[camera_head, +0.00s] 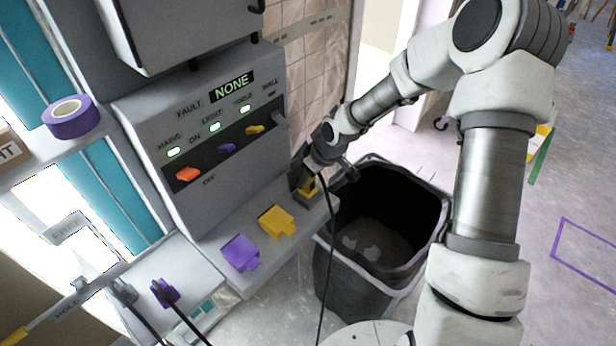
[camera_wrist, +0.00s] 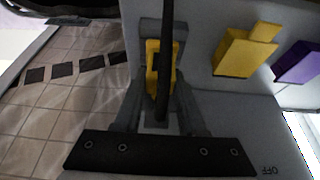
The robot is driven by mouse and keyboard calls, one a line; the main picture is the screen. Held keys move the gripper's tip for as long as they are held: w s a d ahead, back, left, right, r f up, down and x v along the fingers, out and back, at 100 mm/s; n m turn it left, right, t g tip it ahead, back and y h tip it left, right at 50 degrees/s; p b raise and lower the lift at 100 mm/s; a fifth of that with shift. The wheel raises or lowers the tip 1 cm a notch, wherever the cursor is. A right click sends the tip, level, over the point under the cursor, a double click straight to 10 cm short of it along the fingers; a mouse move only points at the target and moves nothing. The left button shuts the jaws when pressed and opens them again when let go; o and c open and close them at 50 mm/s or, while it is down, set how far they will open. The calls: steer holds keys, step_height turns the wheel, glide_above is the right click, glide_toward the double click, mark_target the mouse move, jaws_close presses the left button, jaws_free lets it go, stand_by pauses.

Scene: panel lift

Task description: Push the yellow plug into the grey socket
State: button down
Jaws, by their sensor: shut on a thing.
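The yellow plug (camera_head: 309,186) is at my gripper (camera_head: 306,176), by the right end of the grey ledge under the panel. My gripper is shut on it. In the wrist view the plug (camera_wrist: 153,62) sits between the two grey fingers (camera_wrist: 160,88), and its black cable runs across the front of it. The grey socket (camera_head: 306,198) shows around the plug's lower end; in the wrist view, grey housing (camera_wrist: 165,27) borders the plug. The plug appears lined up with the socket or partly in it; the fingers and cable hide how deep it sits.
A yellow block (camera_head: 277,221) and a purple block (camera_head: 240,252) stand on the ledge left of my gripper. A black bin (camera_head: 349,281) stands below to the right. The switch panel (camera_head: 215,130) rises behind. A purple plug (camera_head: 165,292) with a cable is at lower left.

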steer(key=shift+f, duration=0.2)
steer(key=shift+c, duration=2)
jaws_free()
steer(key=p+v, duration=0.2)
steer(key=v, duration=1.5)
steer(key=shift+r+p, duration=0.25)
steer(key=shift+p, duration=0.1)
steer(key=shift+s+f, duration=0.1)
steer(key=shift+s, duration=0.05)
